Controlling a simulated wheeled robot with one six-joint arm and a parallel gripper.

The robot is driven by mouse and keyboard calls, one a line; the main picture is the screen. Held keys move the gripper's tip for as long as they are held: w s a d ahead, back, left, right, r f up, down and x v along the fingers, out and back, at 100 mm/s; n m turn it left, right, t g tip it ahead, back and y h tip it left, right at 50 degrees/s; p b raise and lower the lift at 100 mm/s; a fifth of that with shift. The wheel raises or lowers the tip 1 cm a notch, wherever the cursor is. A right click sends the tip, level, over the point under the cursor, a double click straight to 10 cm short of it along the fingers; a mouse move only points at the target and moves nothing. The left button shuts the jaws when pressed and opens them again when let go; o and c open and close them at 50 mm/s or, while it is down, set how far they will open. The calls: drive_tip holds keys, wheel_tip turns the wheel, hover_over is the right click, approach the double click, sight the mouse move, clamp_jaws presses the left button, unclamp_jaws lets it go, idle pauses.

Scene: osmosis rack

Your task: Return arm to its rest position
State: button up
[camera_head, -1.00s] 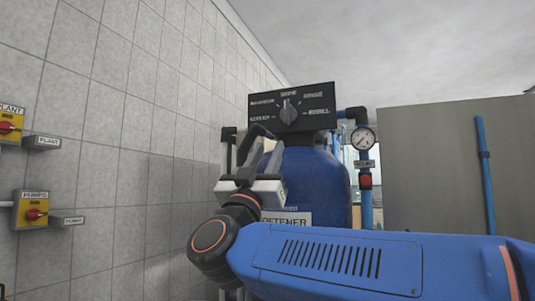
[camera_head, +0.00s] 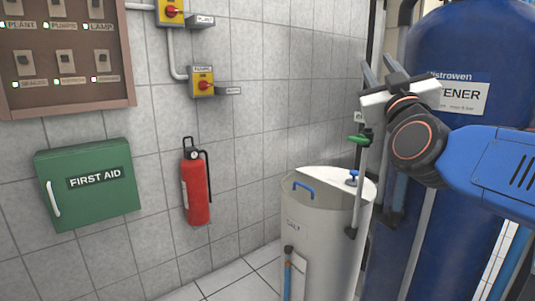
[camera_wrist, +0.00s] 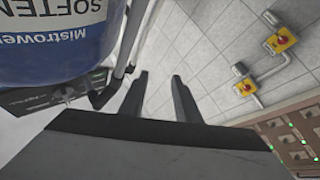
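My gripper (camera_head: 381,74) is raised in front of the blue softener tank (camera_head: 450,55), at the right of the head view. Its two fingers stand apart and point up and to the left. In the wrist view the gripper (camera_wrist: 160,92) shows two separated dark fingers with only tiled wall and empty space between them. My blue arm reaches in from the right edge of the head view. The softener tank shows upside down at the left of the wrist view (camera_wrist: 45,40).
A white salt tank (camera_head: 320,225) stands below my gripper. A red fire extinguisher (camera_head: 195,185), green first-aid box (camera_head: 88,183), yellow switches (camera_head: 202,83) and a brown panel (camera_head: 65,85) hang on the tiled wall. Floor shows between wall and salt tank.

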drive_tip(key=s+a+f+n+g+y, duration=0.15)
drive_tip(key=f+g, duration=0.35)
drive_tip(key=f, duration=0.8)
drive_tip(key=s+f+m+g+y, duration=0.1)
drive_tip(key=s+f+g+y, duration=0.2)
drive_tip(key=f, duration=1)
drive_tip(key=s+d+f+m+g+h, duration=0.1)
drive_tip(key=s+d+f+g, duration=0.1)
drive_tip(key=s+f, duration=0.3)
drive_tip(key=s+d+f+m+g+h, duration=0.1)
drive_tip(key=s+d+f+g, duration=0.1)
drive_tip(key=s+f+g, duration=0.3)
drive_tip(key=s+d+f+m+g+h, duration=0.1)
drive_tip(key=s+d+f+m+g, duration=0.1)
drive_tip(key=s+f, duration=0.5)
wheel_tip(320, 180, down, 4)
drive_tip(key=shift+d+f+g, duration=0.2)
drive_tip(key=shift+d+g, duration=0.15)
drive_tip(key=shift+g, duration=0.45)
drive_tip(key=shift+o, duration=0.3)
